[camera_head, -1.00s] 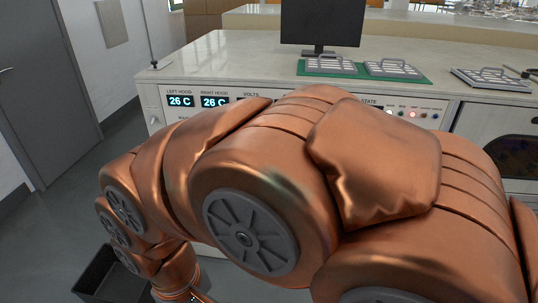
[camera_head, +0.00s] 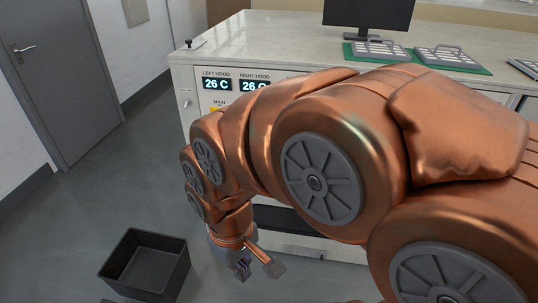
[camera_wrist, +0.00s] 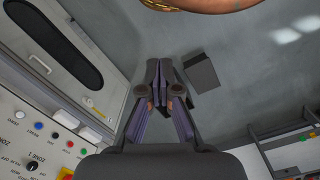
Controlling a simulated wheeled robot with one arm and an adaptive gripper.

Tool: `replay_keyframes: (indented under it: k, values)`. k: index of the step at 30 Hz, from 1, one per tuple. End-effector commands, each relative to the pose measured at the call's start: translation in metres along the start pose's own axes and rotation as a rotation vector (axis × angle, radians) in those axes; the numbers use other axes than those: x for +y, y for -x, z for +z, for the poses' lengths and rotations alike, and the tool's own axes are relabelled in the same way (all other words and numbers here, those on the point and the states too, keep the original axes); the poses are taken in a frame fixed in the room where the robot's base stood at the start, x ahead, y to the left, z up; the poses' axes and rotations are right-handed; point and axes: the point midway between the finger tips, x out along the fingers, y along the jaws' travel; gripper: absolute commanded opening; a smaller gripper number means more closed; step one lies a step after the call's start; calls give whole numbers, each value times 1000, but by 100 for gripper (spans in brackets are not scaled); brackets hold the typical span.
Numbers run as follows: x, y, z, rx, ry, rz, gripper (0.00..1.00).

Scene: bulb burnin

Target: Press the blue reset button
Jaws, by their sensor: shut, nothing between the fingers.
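A small blue button (camera_wrist: 38,126) sits on the white control panel (camera_wrist: 20,150) at the left of the wrist view, beside several other coloured buttons or lamps. Its label is too small to read. In the head view my arm covers most of the panel, and the blue button is hidden there. My gripper (camera_wrist: 165,72) is shut and empty in the wrist view, away from the panel, with floor behind the fingers. In the head view my gripper (camera_head: 256,264) hangs low in front of the bench, below the panel.
A black open bin (camera_head: 147,262) stands on the floor left of my gripper. The bench (camera_head: 270,30) carries a monitor (camera_head: 366,14) and metal trays on a green mat (camera_head: 482,68). Two displays (camera_head: 216,84) read 26 C. Floor is free by the grey door (camera_head: 70,80).

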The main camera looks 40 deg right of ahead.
Motion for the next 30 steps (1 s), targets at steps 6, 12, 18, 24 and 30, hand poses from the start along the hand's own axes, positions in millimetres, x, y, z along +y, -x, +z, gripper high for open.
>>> replay_keyframes:
  k: [6, 12, 18, 24, 30]
  values:
    - [56, -62, -92, 212, 219, 108, 0]
    - [119, -102, -180, 422, 470, 277, 0]
    - [185, -134, -254, 604, 720, 506, 0]
    - [249, -157, -303, 745, 938, 796, 0]
    - [311, -175, -326, 829, 1103, 1149, 0]
